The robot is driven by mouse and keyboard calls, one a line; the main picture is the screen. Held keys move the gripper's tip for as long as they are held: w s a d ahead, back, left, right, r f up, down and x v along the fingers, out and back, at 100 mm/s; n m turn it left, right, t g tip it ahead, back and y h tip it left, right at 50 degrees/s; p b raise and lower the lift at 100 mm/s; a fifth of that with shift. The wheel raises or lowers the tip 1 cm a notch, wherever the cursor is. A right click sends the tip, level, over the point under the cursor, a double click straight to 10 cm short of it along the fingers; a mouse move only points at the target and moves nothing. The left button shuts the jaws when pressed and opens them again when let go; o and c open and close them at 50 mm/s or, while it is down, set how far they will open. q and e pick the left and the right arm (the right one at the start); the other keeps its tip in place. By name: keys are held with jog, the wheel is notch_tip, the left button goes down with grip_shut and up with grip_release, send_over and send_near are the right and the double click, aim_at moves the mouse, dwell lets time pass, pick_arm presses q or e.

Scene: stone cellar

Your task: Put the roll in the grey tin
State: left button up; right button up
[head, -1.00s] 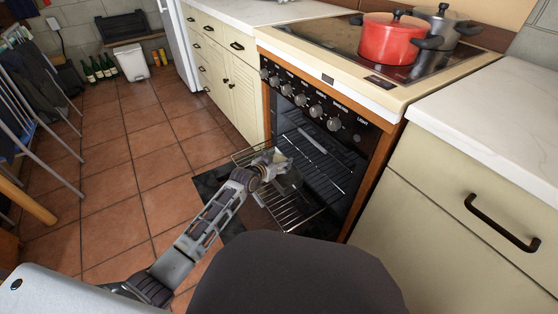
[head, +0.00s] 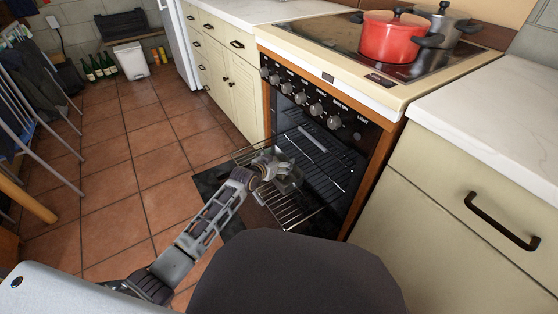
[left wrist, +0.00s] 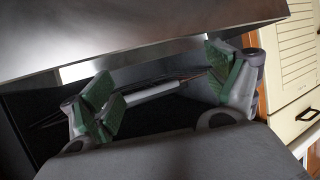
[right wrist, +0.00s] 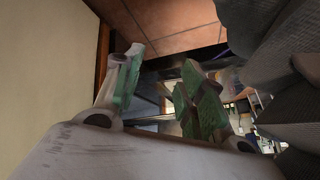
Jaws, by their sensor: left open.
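My left gripper (head: 284,174) is over the wire rack (head: 293,212) at the front of the open oven (head: 325,165). In the left wrist view its green-padded fingers (left wrist: 168,92) are spread wide, with no object clearly held between them. A pale bar (left wrist: 150,92) lies behind the gap, and a broad grey metal surface (left wrist: 140,30) crosses the top. I cannot tell whether that surface is the grey tin. I cannot make out the roll in any view. My right gripper's green-padded fingers (right wrist: 158,92) stand apart with nothing visible between them; it is out of the head view.
A red pot (head: 390,38) and a grey pot (head: 443,28) stand on the hob. White counters (head: 500,110) flank the oven. Chairs (head: 35,110) are at the left. A white bin (head: 131,61) and green bottles (head: 100,68) stand at the back. The tiled floor (head: 120,170) is mostly clear.

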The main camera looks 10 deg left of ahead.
pick_arm(q)
jog(key=shift+r, duration=0.5)
jog(key=shift+p+v, duration=0.55)
jog(key=shift+v, duration=0.45)
jog(key=p+v, duration=0.4)
jog(key=v, duration=0.6)
pick_arm(e)
notch_tip(320, 180, up, 8)
jog(key=d+g+h, duration=0.1)
jog(key=shift+s+d+n, duration=0.15)
jog(key=shift+d+n, duration=0.15)
pick_arm(q)
jog(key=s+d+f+n+g, duration=0.1)
jog(key=s+d+f+g, duration=0.1)
jog(key=s, duration=1.1)
jog(key=s+d+f+n+g+y, duration=0.1)
jog(key=s+f+g, duration=0.4)
jog(key=s, duration=0.9)
jog(key=shift+s+d+f+g+y, duration=0.3)
jog(key=shift+d+f, duration=0.15)
jog(key=shift+d, duration=0.1)
jog(key=shift+w, duration=0.1)
jog(key=shift+c, duration=0.2)
